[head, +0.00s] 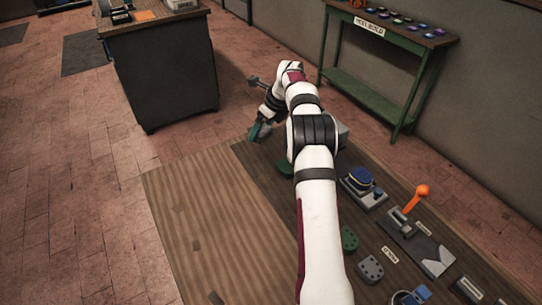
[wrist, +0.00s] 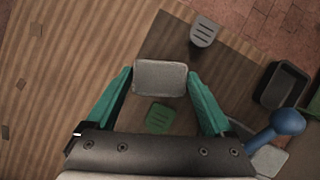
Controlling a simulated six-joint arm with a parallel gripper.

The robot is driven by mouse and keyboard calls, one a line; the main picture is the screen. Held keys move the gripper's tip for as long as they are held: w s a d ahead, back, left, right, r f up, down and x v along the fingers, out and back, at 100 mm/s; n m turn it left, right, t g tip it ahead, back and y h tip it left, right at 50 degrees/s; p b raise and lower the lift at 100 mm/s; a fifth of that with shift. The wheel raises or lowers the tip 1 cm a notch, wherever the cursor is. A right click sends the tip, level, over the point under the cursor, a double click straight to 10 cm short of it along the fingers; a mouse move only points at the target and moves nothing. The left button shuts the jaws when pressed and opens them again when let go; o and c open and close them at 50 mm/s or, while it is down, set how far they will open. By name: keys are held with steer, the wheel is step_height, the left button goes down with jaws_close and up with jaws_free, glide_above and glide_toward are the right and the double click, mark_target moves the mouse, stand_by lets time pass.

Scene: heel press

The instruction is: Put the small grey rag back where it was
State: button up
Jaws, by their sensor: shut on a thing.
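The small grey rag (wrist: 160,77) shows in the wrist view as a pale, rounded rectangle between my fingertips. My gripper (wrist: 160,84) has teal fingers and is shut on the rag, one finger at each side of it. In the head view my gripper (head: 259,131) is at the far end of the workbench, by its far edge. The rag cannot be told clearly there. How high the rag is above the bench is hard to judge.
In the wrist view a green pad (wrist: 159,118) lies below the rag, a grey slotted piece (wrist: 204,32) beyond it, a dark tray (wrist: 283,87) and a blue knob (wrist: 287,121) to the right. In the head view an orange-handled press (head: 421,192) stands right; the bench's left wooden part (head: 205,215) is clear.

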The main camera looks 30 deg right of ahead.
steer(key=d+f+m, duration=0.1)
steer(key=f, duration=0.3)
steer(key=w+d+f+m+h, duration=0.1)
steer(key=f, duration=0.2)
steer(key=d+f+m, duration=0.2)
steer(key=f, duration=0.2)
steer(key=shift+w+d+f+h, duration=0.1)
steer(key=shift+w+f+h, duration=0.05)
steer(key=shift+f+h, duration=0.25)
steer(key=o, duration=0.9)
steer(key=v, duration=1.2)
steer(key=s+a+r+n+g+y, duration=0.1)
steer(key=s+a+r+n, duration=0.45)
steer(key=a, duration=0.35)
steer(key=s+a+r+n, duration=0.5)
steer(key=a+n, duration=0.1)
steer(key=a, duration=0.2)
steer(key=s+a+n+g, duration=0.1)
steer(key=s+a+n, duration=0.3)
steer(key=s, duration=0.6)
steer(key=s+a+n+g, duration=0.1)
steer(key=s+a+n, duration=0.4)
steer(key=s+n, duration=0.3)
steer(key=s+a+f+n+g, duration=0.1)
steer(key=s+a+n, duration=0.4)
steer(key=s, duration=0.7)
steer(key=shift+n+g+y, duration=0.3)
steer(key=shift+n+y, duration=0.1)
steer(key=shift+n, duration=0.55)
